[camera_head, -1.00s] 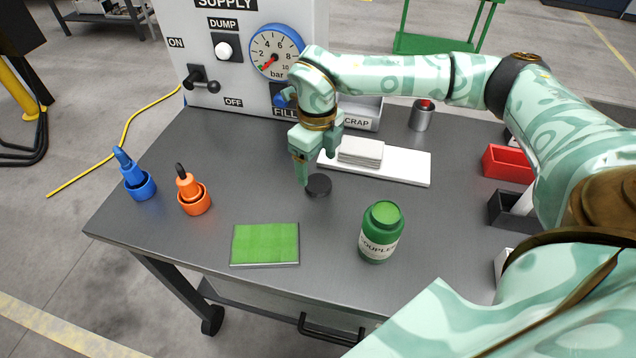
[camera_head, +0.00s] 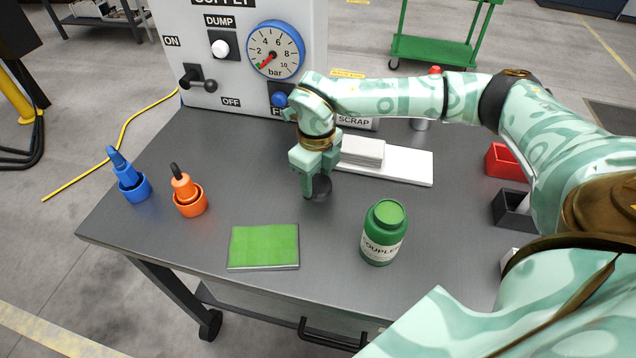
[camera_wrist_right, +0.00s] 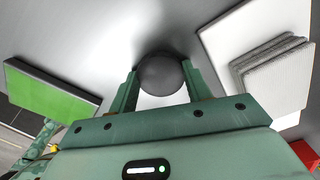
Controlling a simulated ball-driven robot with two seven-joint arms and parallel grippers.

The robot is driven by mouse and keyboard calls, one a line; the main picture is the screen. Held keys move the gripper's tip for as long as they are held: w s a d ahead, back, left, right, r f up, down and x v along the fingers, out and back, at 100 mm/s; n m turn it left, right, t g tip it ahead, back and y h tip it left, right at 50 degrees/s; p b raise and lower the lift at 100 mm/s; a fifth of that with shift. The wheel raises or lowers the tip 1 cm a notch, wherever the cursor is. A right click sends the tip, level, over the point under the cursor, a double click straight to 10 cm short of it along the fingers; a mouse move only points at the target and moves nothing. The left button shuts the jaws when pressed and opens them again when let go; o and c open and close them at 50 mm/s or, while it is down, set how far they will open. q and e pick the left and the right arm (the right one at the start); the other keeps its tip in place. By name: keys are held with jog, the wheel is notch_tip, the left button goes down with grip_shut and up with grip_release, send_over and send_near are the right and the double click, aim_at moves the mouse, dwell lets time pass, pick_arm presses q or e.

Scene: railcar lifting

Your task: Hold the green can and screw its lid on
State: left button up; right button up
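The green can (camera_head: 383,232), labelled "COUPLER", stands upright on the table with a lighter green top. A dark round lid (camera_head: 321,188) is behind it to the left, partly hidden by my right gripper (camera_head: 316,192). The right wrist view shows the lid (camera_wrist_right: 161,75) between the two fingertips (camera_wrist_right: 160,78), with no clear gap on either side. I cannot tell whether the fingers press on it. My left gripper is not in view.
A green pad (camera_head: 263,247) lies left of the can. Blue (camera_head: 135,190) and orange (camera_head: 190,205) holders stand further left. A white board (camera_head: 410,167) with a stacked block (camera_head: 361,152) lies behind the lid. Red (camera_head: 502,160) and black (camera_head: 511,208) bins line the right.

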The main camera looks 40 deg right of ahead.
aim_at(316, 181)
jog(key=shift+r, duration=0.6)
notch_tip(316, 181, up, 3)
jog(key=shift+f+p, duration=0.15)
jog(key=shift+p, duration=0.65)
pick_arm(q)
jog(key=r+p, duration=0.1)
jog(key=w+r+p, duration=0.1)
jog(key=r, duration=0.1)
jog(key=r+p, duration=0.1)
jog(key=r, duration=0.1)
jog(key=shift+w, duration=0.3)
pick_arm(e)
jog(key=s+d+r, duration=0.2)
jog(key=d+r, duration=0.7)
jog(key=d, duration=0.5)
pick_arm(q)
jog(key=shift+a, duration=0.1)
pick_arm(e)
jog(key=shift+a+r, duration=0.1)
